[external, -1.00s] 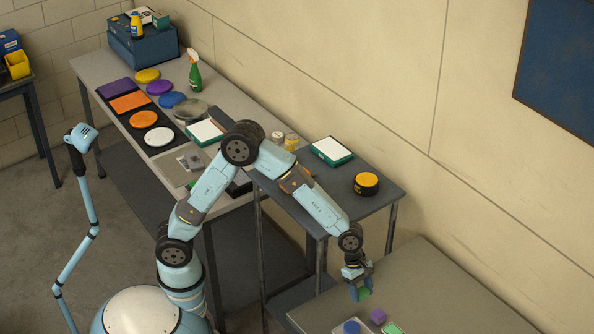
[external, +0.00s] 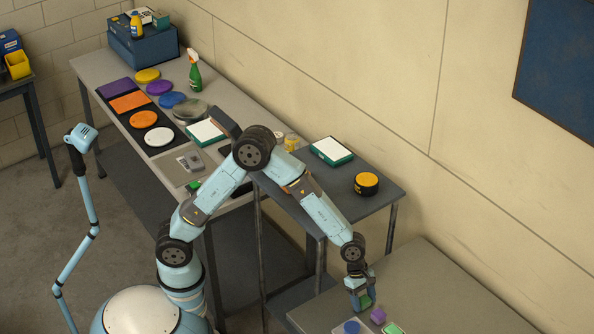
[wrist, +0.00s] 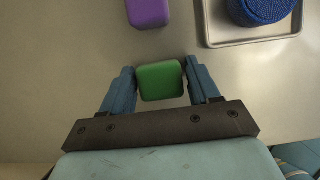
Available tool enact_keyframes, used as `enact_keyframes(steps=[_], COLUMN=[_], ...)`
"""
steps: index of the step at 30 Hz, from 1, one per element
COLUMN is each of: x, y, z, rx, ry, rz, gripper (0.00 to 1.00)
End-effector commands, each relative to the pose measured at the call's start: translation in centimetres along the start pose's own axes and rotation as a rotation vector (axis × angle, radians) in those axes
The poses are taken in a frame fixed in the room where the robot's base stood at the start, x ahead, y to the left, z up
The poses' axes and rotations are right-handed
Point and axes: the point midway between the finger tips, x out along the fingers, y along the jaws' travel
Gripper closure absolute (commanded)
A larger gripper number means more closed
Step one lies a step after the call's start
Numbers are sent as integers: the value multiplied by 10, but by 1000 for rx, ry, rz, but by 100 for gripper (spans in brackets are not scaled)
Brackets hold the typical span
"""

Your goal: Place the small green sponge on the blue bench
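In the external view the sponge (external: 366,300) shows partly, between the fingers of my gripper (external: 364,302), low over the grey bench at the lower right. How much space lies under the sponge is hard to tell. The bench with the dark slate-blue top (external: 375,205) is in the middle, behind my forearm, which hides part of it.
A purple block (external: 377,316) lies close to my gripper on the grey bench (external: 430,285). Near it are a blue round scrubber (external: 351,327) on a tray and a green-topped item (external: 393,329). The slate-blue bench bears a green-white box (external: 332,151) and an orange-topped round (external: 366,184).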

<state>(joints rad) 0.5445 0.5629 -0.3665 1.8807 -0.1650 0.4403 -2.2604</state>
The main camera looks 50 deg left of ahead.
Motion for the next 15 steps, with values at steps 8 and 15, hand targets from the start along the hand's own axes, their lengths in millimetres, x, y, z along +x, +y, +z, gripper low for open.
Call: enact_keyframes(steps=[8,15], x=[0,-5], y=[0,0], z=[0,1], rx=[0,-1], ry=[0,0], rz=[0,1], gripper=[22,22])
